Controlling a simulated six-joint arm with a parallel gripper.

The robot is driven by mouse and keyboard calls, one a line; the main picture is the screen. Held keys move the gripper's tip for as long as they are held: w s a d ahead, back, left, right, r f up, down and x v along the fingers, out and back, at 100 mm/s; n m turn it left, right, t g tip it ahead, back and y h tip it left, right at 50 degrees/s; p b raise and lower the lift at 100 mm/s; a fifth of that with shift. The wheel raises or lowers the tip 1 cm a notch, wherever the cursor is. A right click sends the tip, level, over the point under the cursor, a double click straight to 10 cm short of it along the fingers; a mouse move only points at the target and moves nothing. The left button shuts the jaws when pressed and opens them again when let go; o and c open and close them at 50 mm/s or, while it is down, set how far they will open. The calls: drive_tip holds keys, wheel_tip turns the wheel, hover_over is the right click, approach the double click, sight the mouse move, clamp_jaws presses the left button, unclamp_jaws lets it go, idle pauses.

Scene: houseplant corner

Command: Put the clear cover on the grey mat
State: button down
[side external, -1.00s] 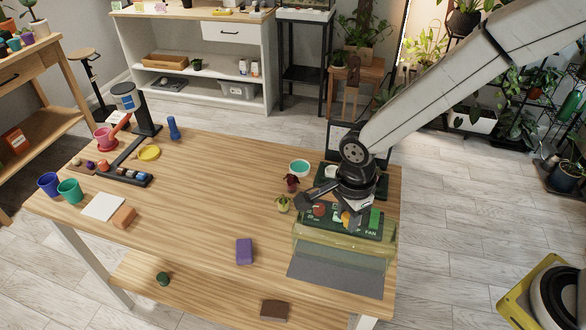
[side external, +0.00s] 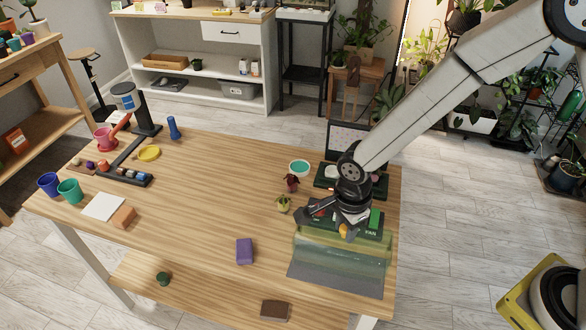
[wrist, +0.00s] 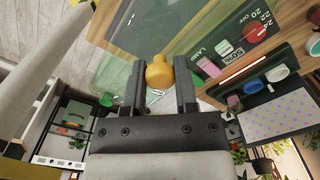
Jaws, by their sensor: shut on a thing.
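The clear cover (side external: 312,241) is a see-through, yellow-green box with an orange knob (side external: 344,231) on top. My gripper (side external: 348,222) is shut on the knob, which shows between the two fingers in the wrist view (wrist: 159,73). The cover's clear wall (wrist: 115,70) shows there beyond the fingers. The grey mat (side external: 330,283) lies flat at the table's front right corner. The cover overlaps the back part of the mat in the side view. I cannot tell whether its lower edge touches the mat.
A green control panel (side external: 371,233) marked FAN lies just behind the cover; its lamp part shows in the wrist view (wrist: 225,45). A purple block (side external: 244,251) lies left of the mat. The table's middle is clear.

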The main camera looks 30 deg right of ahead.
sight(344, 237)
drive_tip(key=shift+f, duration=2.05)
drive_tip(key=shift+f, duration=0.1)
unclamp_jaws()
drive_tip(key=shift+r, duration=3.45)
drive_tip(key=shift+d, duration=0.1)
